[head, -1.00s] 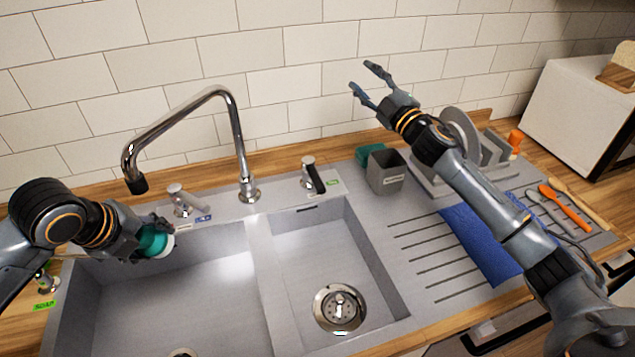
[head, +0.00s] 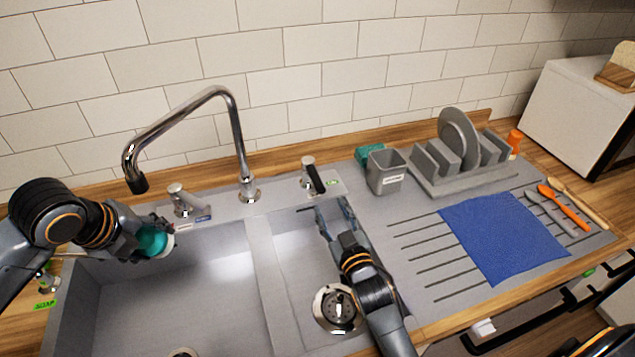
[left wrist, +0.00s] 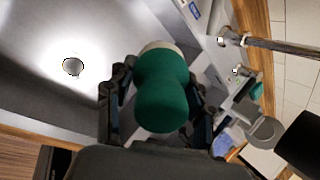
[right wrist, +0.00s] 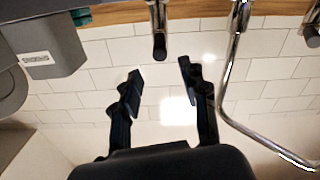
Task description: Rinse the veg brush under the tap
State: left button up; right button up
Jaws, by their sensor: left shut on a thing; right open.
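The green veg brush (head: 152,241) is held at the left side of the big basin. My left gripper (head: 143,236) is shut on it. In the left wrist view the brush (left wrist: 162,92) sits between the fingers, with a pale end pointing away. The chrome tap (head: 238,130) arches over, its dark spout end (head: 137,184) above and slightly left of the brush. No water shows from it. A tap handle with a blue label (head: 181,200) and a dark-levered one with a green label (head: 312,176) flank the tap base. My right gripper (head: 333,210) is open and empty by the dark lever, over the small basin.
The sink (head: 258,262) has two basins with a divider. A grey caddy (head: 385,171), dish rack with plates (head: 466,172), blue cloth (head: 500,236) and several utensils (head: 565,207) lie right. A soap dispenser (head: 44,281) stands left.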

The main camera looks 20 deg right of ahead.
aim_at(318, 183)
jog(key=w, duration=1.1)
jog(key=shift+d, duration=0.2)
grip_shut()
